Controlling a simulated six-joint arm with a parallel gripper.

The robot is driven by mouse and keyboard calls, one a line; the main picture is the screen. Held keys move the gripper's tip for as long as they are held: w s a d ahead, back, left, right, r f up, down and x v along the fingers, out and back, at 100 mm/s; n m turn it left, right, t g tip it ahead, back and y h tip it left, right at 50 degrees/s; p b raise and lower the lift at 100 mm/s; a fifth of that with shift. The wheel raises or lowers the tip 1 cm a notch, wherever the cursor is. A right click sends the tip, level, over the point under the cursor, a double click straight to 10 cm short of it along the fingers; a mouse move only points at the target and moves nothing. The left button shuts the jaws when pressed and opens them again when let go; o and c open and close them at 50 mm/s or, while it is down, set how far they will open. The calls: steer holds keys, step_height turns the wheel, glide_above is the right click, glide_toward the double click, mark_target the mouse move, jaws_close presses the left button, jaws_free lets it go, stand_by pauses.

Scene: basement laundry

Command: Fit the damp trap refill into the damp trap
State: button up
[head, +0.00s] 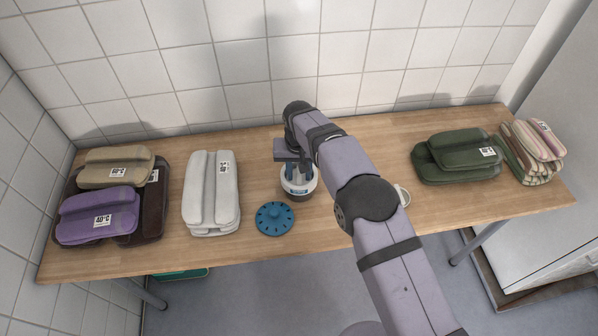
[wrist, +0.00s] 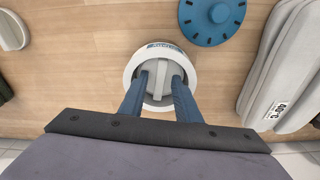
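The damp trap (head: 299,191) is a round white tub with a blue label, standing on the wooden table below my gripper. The wrist view shows its pale rim (wrist: 133,72) from above. A light grey round piece with a raised bar, which looks like the damp trap refill (wrist: 158,77), shows inside the rim. My gripper (wrist: 160,82) points down over the trap. How deep the refill sits is hidden. A blue slotted disc, like a lid (head: 275,219), lies flat beside the trap.
A folded grey towel (head: 211,195) lies left of the disc. Purple (head: 97,217), beige and dark brown bundles lie farther left. Green (head: 456,158) and striped (head: 533,152) bundles lie at right. A small pale rounded item (head: 403,195) lies right of my arm. The tiled wall stands behind.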

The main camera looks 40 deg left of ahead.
mark_target(299, 180)
step_height(299, 180, up, 12)
steer(key=s+b, duration=0.1)
steer(key=b, duration=0.1)
steer(key=shift+d+r, duration=0.15)
steer(key=shift+d, duration=0.25)
steer(key=shift+s, duration=0.1)
steer(key=w+d+r+m, duration=0.1)
steer(key=w+d+m, duration=0.15)
steer(key=d, duration=1.25)
steer(key=w+d+r+m, duration=0.1)
steer(key=w+d, duration=0.2)
steer(key=d, duration=1.2)
steer(key=s+d+f+m, duration=0.2)
steer(key=s+d, duration=0.7)
steer(key=s+d+f+m+g, duration=0.1)
steer(key=s+d+f, duration=0.2)
steer(key=s+d, duration=0.6)
steer(key=shift+d+m+h, duration=0.35)
steer(key=shift+d+h, duration=0.05)
steer(key=shift+d, duration=0.05)
steer(key=shift+f, duration=0.1)
